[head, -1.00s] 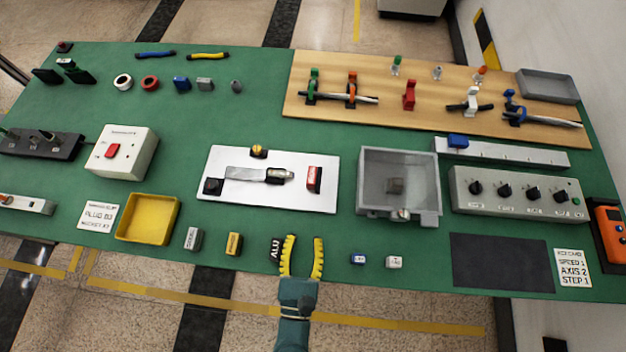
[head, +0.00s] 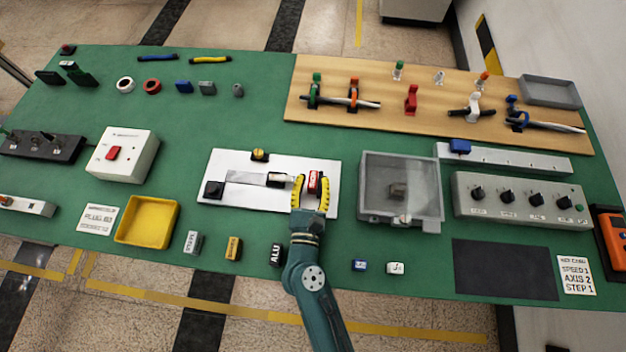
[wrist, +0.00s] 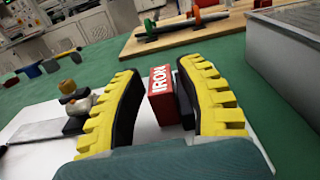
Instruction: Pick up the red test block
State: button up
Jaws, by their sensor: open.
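The red test block (head: 313,182) stands on the white plate (head: 225,163), near its right end. In the wrist view the red block (wrist: 161,97) shows a white label that reads "IRON". My gripper (head: 311,188) is open, with its yellow ribbed fingers over the plate. In the wrist view the block stands between the fingers of my gripper (wrist: 162,92), nearer the right finger, with a visible gap on the left. Whether the right finger touches it I cannot tell. A dark piece sits right beside the block there.
A metal slider (head: 277,179) and a yellow knob (head: 259,155) are on the plate left of my gripper. A grey clear-lidded box (head: 372,207) stands to the right. Small blocks, including a black one (head: 275,254), lie along the front edge.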

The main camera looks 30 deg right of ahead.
jog(key=shift+s, duration=0.1)
grip_shut()
jog(key=shift+r, duration=0.2)
